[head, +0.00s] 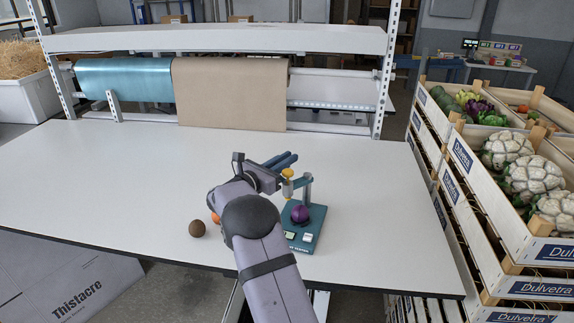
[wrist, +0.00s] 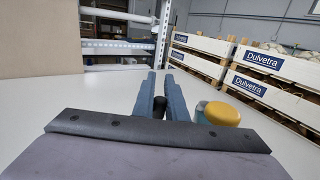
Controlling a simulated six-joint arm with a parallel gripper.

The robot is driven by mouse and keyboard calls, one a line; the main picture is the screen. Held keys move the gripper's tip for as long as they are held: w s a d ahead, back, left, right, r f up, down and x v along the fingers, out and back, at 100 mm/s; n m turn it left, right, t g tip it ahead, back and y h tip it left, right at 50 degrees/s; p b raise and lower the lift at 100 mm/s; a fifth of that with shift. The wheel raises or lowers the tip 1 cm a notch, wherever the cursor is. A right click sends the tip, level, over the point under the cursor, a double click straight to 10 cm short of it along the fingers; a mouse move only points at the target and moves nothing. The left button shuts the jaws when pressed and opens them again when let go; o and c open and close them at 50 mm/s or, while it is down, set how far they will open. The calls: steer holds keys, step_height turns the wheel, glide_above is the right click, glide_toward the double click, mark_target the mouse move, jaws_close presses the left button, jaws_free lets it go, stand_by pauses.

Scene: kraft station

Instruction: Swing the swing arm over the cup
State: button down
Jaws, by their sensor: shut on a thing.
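A teal stand (head: 302,238) sits on the table with an upright post (head: 308,190). Its swing arm (head: 300,182) reaches left from the post and bears a yellow knob (head: 288,173), which also shows in the wrist view (wrist: 222,113). A round purple thing (head: 300,213) sits on the stand, below and slightly right of the knob; the cup under it is hardly visible. My gripper (head: 287,159) is beside the knob, blue fingers level. In the wrist view my gripper (wrist: 162,90) is shut on a dark peg (wrist: 160,104), seemingly the swing arm's handle; the head view hides it.
A brown round thing (head: 198,228) and a partly hidden orange one (head: 215,218) lie left of my arm. The white table (head: 110,190) is clear to the left. Paper rolls (head: 230,95) stand at the back, and vegetable crates (head: 480,190) stand right of the table.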

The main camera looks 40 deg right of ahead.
mark_target(292, 176)
steer(key=a+n+t+y+b, duration=0.1)
steer(key=n+t+b, duration=0.1)
steer(key=b, duration=0.6)
steer(key=s+a+n+t+y+b, duration=0.1)
steer(key=t+b, duration=0.3)
steer(key=b, duration=0.4)
steer(key=s+a+n+t+y+b, duration=0.1)
steer(key=n+t+y+b, duration=0.1)
steer(key=b, duration=0.5)
steer(key=shift+s+a+f+n+t+y+b, duration=0.25)
steer(key=shift+a+n+t+y+b, duration=0.15)
steer(key=shift+n+y, duration=0.3)
steer(key=shift+s+a+r+n+t+b, duration=0.1)
steer(key=shift+s+r+n+t+b, duration=0.2)
steer(key=shift+b, duration=0.55)
steer(key=shift+w+n+y, duration=0.15)
steer(key=shift+n+y, duration=0.15)
steer(key=shift+y, duration=0.2)
steer(key=c, duration=1.8)
jaws_free()
steer(key=shift+o, duration=0.2)
steer(key=shift+a, duration=0.1)
